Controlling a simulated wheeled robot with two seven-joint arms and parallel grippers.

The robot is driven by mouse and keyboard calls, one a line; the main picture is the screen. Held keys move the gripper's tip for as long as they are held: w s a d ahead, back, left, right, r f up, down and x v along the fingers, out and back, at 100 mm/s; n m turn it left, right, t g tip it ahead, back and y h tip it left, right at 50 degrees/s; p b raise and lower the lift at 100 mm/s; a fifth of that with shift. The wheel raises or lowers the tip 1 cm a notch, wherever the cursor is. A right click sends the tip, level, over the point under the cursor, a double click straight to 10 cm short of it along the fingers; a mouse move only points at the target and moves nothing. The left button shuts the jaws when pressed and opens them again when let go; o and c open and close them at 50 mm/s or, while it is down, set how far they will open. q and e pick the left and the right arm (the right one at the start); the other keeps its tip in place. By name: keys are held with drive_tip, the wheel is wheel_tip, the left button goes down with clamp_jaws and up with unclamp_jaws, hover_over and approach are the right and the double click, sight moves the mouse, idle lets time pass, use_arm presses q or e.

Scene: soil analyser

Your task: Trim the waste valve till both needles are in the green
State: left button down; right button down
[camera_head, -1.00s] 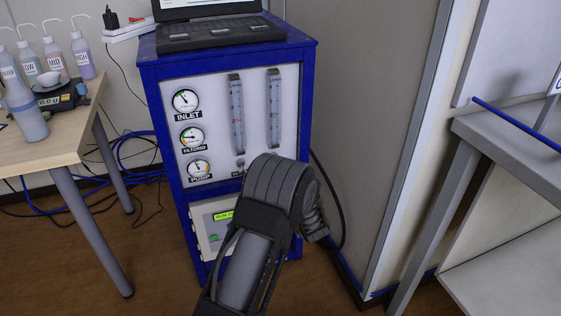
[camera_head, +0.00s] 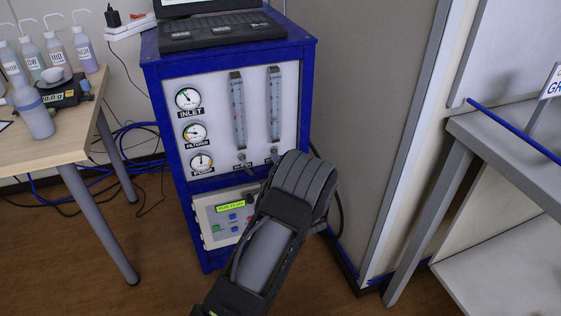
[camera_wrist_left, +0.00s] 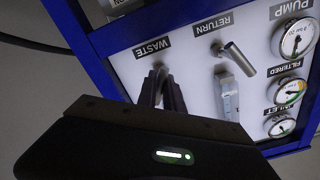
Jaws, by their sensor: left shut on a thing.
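The blue-framed analyser (camera_head: 154,112) has a pale panel (camera_head: 216,95) with three round gauges: INLET (camera_head: 188,98), FILTERED (camera_head: 195,132) and PUMP (camera_head: 201,162). They are small; I cannot read surely whether their needles lie in green. In the left wrist view the panel is upside down. There my left gripper (camera_wrist_left: 161,88) is shut on the waste valve under the WASTE label (camera_wrist_left: 152,48); its fingers hide most of the valve. The return valve's metal lever (camera_wrist_left: 236,60) is beside it, apart from my fingers. In the head view my arm hides the gripper. My right gripper is not in view.
Two flow tubes (camera_head: 238,110) (camera_head: 273,105) stand upright on the panel. A keypad unit (camera_head: 222,222) with a lit display sits below. A laptop (camera_head: 222,30) is on top. A wooden table (camera_head: 50,150) with bottles is left, a grey bench (camera_head: 500,135) right.

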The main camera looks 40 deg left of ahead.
use_arm(q)
drive_tip(key=c, duration=1.5)
unclamp_jaws()
drive_tip(key=p+v, duration=0.1)
drive_tip(key=v, duration=0.6)
drive_tip(key=shift+s+d+p, duration=0.2)
drive_tip(key=shift+d+p, duration=0.1)
drive_tip(key=shift+d, duration=0.1)
